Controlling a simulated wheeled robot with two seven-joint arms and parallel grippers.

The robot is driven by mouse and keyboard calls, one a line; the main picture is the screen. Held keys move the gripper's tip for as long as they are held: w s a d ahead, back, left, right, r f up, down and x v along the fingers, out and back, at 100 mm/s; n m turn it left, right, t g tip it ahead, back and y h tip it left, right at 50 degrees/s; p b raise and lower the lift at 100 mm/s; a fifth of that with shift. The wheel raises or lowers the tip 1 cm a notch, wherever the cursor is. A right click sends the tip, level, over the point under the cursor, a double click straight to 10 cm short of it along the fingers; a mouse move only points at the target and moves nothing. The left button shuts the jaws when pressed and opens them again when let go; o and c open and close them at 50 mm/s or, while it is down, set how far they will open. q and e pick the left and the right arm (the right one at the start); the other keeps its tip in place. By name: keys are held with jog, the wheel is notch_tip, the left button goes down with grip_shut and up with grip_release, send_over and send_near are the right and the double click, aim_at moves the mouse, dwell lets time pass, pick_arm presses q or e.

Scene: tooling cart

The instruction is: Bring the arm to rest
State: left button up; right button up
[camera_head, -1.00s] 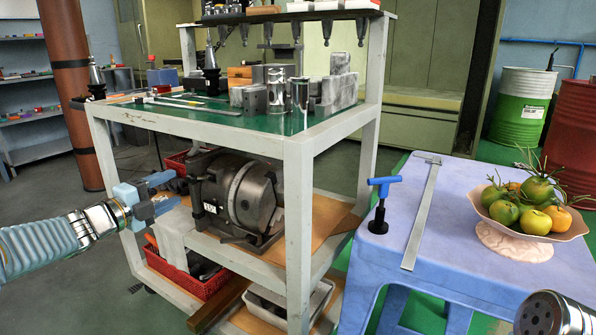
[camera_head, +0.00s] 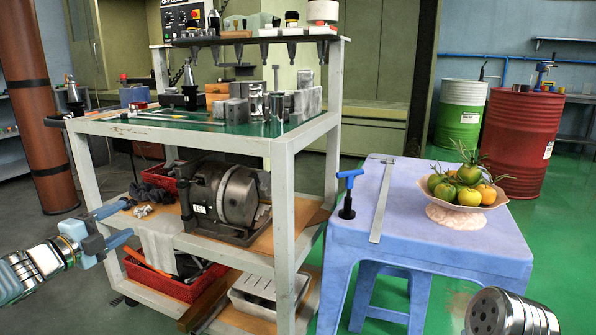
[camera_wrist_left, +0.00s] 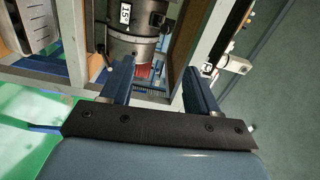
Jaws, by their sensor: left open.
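My left gripper (camera_head: 125,222) is at the left of the head view, with its two blue fingers spread apart. Its fingers are empty and sit in front of the left side of the tooling cart (camera_head: 285,225), near the middle shelf. In the left wrist view the open fingers (camera_wrist_left: 157,80) also show, with the dark round chuck (camera_wrist_left: 133,22) beyond them. Whether a finger touches the cart cannot be told. My right gripper is out of view; a metal end at the bottom right seems part of my right arm.
The chuck (camera_head: 232,192) lies on the cart's middle shelf, above a red basket (camera_head: 180,288). A blue table (camera_head: 430,245) stands right, bearing a blue-handled tool (camera_head: 348,190), a steel rule (camera_head: 381,205) and a fruit bowl (camera_head: 468,218). Drums (camera_head: 520,140) stand behind; floor is clear at right.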

pick_arm(q)
jog(key=w+d+f+n+g+y+p, duration=0.1)
jog(key=w+d+f+n, duration=0.15)
jog(key=f+n, duration=0.4)
jog(key=w+d+f+n+g+y+p, duration=0.1)
jog(key=d+f+n+p, duration=0.2)
jog(key=f, duration=0.6)
jog(key=s+d+f+n+g, duration=0.2)
jog(key=d+f+n, duration=0.1)
jog(key=d+f, duration=0.3)
jog(key=s+d+f+n+g, duration=0.2)
jog(key=s+d+f+n, duration=0.15)
jog(key=f, duration=0.55)
jog(key=s+d+f+n+g+p, duration=0.2)
jog(key=s+d+f+g, duration=0.3)
jog(key=s, duration=0.7)
jog(key=s+d+f+n+g+p, duration=0.1)
jog(key=s+d+f+n+g, duration=0.4)
jog(key=s, duration=0.8)
notch_tip(320, 180, down, 4)
jog(key=shift+s+d+y+p, duration=0.15)
jog(key=shift+d+y+p, duration=0.25)
jog(key=shift+d, duration=0.8)
